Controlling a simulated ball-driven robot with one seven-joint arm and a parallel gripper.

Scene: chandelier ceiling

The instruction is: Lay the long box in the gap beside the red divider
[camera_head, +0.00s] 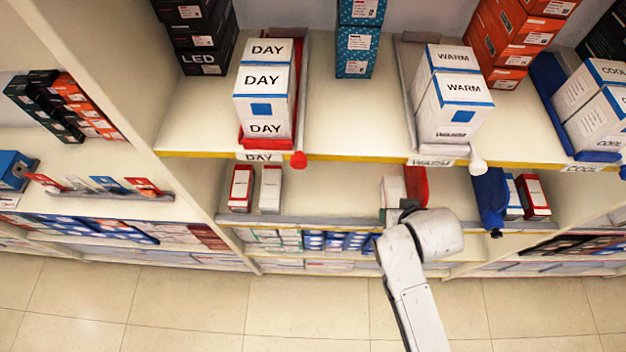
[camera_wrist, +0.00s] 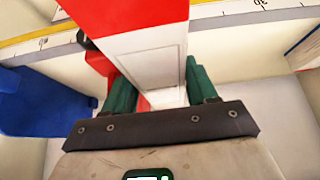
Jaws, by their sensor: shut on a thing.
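My gripper (camera_wrist: 158,80) shows two green fingers in the wrist view, shut on the long box (camera_wrist: 150,55). In the head view my gripper (camera_head: 407,208) is at the front of the middle shelf, partly hidden by my wrist. The red divider (camera_head: 416,184) stands there just right of a pale box (camera_head: 391,188), probably the held one. In the wrist view the red divider (camera_wrist: 97,62) is close to the box's left side; I cannot tell whether they touch.
A blue divider (camera_head: 489,198) stands right of the red one, with small boxes (camera_head: 533,196) beyond it. Bare shelf lies between the dividers and left of the pale box, up to two small boxes (camera_head: 270,188). The upper shelf edge (camera_head: 350,156) overhangs.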

